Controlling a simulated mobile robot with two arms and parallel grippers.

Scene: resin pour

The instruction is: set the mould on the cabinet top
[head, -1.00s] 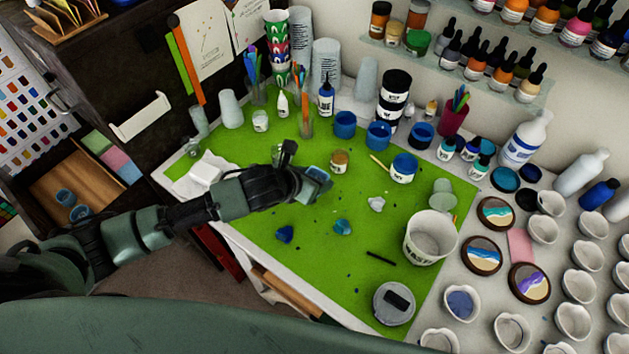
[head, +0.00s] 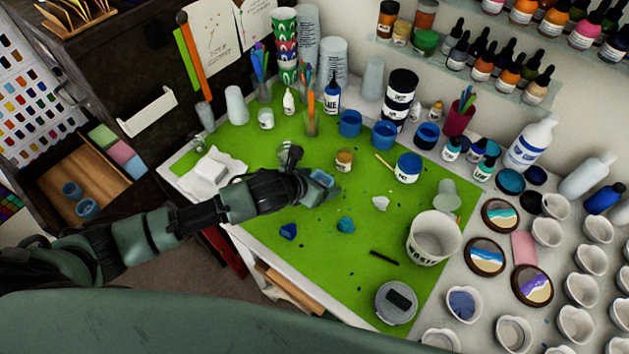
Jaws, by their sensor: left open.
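A small light-blue piece with a pale rim (head: 322,177), which looks like the mould, is at my left gripper over the green mat (head: 330,275). My left gripper (head: 308,172) is open, its arm reaching in from the left. One dark finger stands up on the far side; the wrist hides part of the piece. I cannot tell whether the fingers touch it. The dark cabinet (head: 120,60) stands at the upper left, its top carrying a wooden rack (head: 70,22). My right gripper is not in view.
A cabinet drawer (head: 50,185) is open, with blue cups inside. A white waste cup (head: 434,240), a blue-labelled tub (head: 408,168) and resin lumps (head: 345,225) are on the mat. Bottles and cups line the back. Several small white cups (head: 590,257) fill the right.

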